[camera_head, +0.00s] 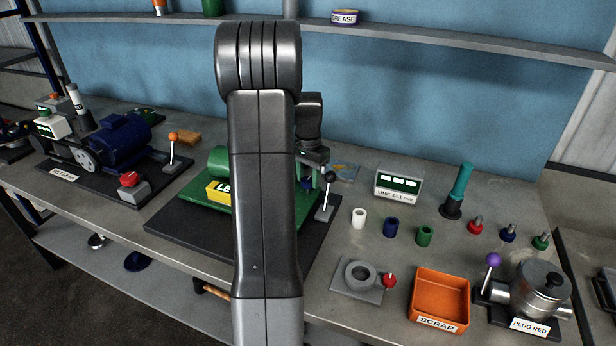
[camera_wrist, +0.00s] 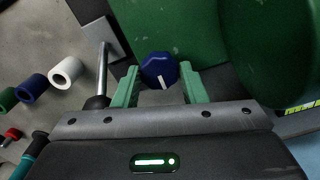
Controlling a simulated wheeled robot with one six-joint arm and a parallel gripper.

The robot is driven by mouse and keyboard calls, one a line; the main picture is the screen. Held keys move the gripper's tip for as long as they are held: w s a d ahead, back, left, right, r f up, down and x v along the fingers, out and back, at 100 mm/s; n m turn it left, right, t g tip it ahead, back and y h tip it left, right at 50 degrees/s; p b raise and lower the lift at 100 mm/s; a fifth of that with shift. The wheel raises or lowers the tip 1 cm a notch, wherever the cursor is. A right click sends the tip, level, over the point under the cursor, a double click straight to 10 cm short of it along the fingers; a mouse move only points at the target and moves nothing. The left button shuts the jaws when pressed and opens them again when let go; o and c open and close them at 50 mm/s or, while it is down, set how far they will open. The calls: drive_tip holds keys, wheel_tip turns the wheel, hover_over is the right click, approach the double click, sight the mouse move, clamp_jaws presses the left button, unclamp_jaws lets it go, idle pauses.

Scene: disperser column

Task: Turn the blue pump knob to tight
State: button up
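The blue pump knob (camera_wrist: 159,70) is round with a white pointer mark, which points toward the bottom of the wrist view. It sits beside the green pump housing (camera_wrist: 175,25). My gripper (camera_wrist: 158,76) has green fingers, one on each side of the knob. The fingers look open, with only a narrow gap to the knob; contact is not clear. In the head view my gripper (camera_head: 317,177) is over the green pump (camera_head: 218,160), and my arm hides much of the pump. The knob (camera_head: 305,184) shows only as a small blue patch there. No tight mark is readable.
A black-knobbed lever (camera_head: 326,196) stands close beside my gripper. White, blue and green sleeves (camera_head: 391,227) stand to the right, near a limit display (camera_head: 398,186). An orange scrap bin (camera_head: 440,297) and a steel pot (camera_head: 540,290) are at the front right.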

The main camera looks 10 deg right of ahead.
sight(308, 180)
drive_tip(key=o, duration=0.3)
drive_tip(key=shift+r, duration=0.15)
wheel_tip(308, 180, up, 14)
drive_tip(key=shift+f+b, duration=0.2)
drive_tip(key=shift+b, duration=0.35)
drive_tip(key=shift+f, duration=0.1)
wheel_tip(308, 180, down, 14)
drive_tip(key=shift+r+p, duration=0.1)
drive_tip(key=shift+p, duration=0.45)
